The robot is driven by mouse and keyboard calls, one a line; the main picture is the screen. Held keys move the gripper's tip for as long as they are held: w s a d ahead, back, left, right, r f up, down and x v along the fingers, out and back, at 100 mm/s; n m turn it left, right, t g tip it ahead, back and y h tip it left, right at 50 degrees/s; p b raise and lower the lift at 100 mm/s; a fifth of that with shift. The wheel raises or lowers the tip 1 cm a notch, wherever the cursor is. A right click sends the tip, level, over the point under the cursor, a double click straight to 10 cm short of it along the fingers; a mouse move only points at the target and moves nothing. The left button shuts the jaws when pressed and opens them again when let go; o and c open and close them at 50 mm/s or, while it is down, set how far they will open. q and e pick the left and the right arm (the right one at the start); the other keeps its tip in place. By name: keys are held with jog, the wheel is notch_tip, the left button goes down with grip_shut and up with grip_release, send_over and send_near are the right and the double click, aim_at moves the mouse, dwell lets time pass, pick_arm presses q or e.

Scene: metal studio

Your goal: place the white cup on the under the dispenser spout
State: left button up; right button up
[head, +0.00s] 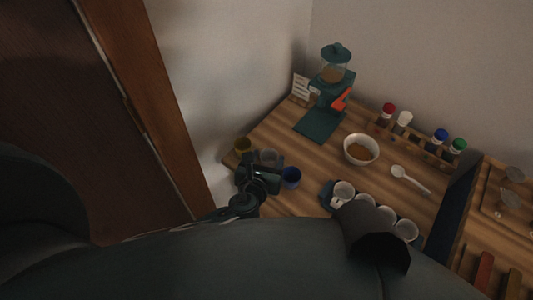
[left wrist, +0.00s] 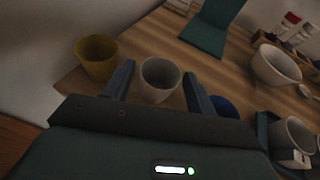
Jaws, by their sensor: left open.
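A pale grey-white cup (left wrist: 160,72) stands upright between the fingertips of my left gripper (left wrist: 158,84) in the left wrist view. The gripper is open, with one finger on each side of the cup; contact cannot be told. In the head view my left gripper (head: 262,172) partly covers this cup (head: 268,155) near the table's left end. A yellow cup (head: 243,144) and a blue cup (head: 291,177) flank it. The teal dispenser (head: 322,97) with a clear hopper and orange lever stands at the back, over a flat teal base (head: 319,125). My right gripper is not in view.
A rack (head: 422,142) holds capped bottles. A dark tray (head: 326,195) of several white cups is in front. Bare wood (head: 290,140) lies between cups and dispenser.

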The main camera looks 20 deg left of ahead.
pick_arm(q)
jog(key=shift+s+d+r, duration=0.1)
jog(key=shift+c, duration=0.2)
jog(key=c, duration=0.8)
